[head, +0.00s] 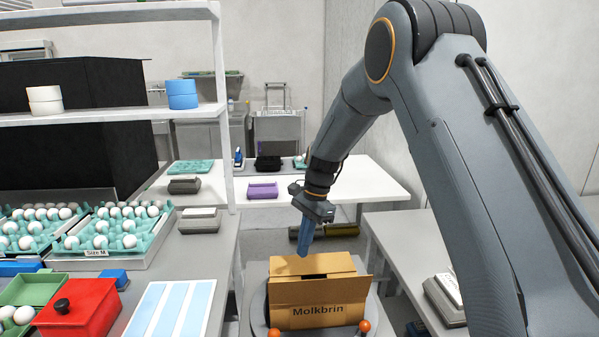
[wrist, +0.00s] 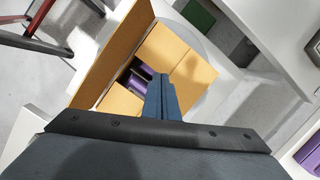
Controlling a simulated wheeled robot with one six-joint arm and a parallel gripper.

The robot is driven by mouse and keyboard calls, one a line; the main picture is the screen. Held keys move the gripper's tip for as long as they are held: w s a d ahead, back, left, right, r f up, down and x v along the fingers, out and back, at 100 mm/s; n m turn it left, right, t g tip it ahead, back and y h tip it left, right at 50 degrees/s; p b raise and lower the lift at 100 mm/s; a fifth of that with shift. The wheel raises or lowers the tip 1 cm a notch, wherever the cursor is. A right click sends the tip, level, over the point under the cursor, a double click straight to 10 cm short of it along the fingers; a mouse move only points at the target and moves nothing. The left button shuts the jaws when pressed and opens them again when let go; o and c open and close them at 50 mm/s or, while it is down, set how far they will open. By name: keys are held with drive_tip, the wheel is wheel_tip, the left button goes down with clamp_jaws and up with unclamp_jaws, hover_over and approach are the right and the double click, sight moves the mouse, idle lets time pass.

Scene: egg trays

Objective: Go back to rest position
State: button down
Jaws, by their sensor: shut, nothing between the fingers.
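My gripper (head: 305,237) has blue fingers and points down just above the open cardboard box. In the wrist view my gripper (wrist: 163,85) shows its fingers together with nothing between them. The rest of the inside is hidden by flaps and fingers.
A left table holds egg trays (head: 107,262), a red box (head: 77,308) and a green carton (head: 38,290). A shelf post (head: 226,110) stands left of my arm. A white table (head: 330,180) lies behind, and a grey table (head: 393,237) at right. Orange knobs (head: 364,326) sit before the box.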

drive_tip(key=s+d+r+n+t+h, duration=0.1)
drive_tip(key=s+d+r+n+t, duration=0.1)
drive_tip(key=s+d+n, duration=0.65)
drive_tip(key=s+d+r+n+t+h, duration=0.1)
drive_tip(key=s+d+n+t, duration=0.15)
drive_tip(key=s+d, duration=1.1)
drive_tip(key=s+a+f+g+b, duration=0.3)
drive_tip(key=s+a+f+b, duration=0.1)
drive_tip(key=f+b, duration=0.6)
drive_tip(key=shift+s+f, duration=0.4)
drive_tip(key=shift+s, duration=0.4)
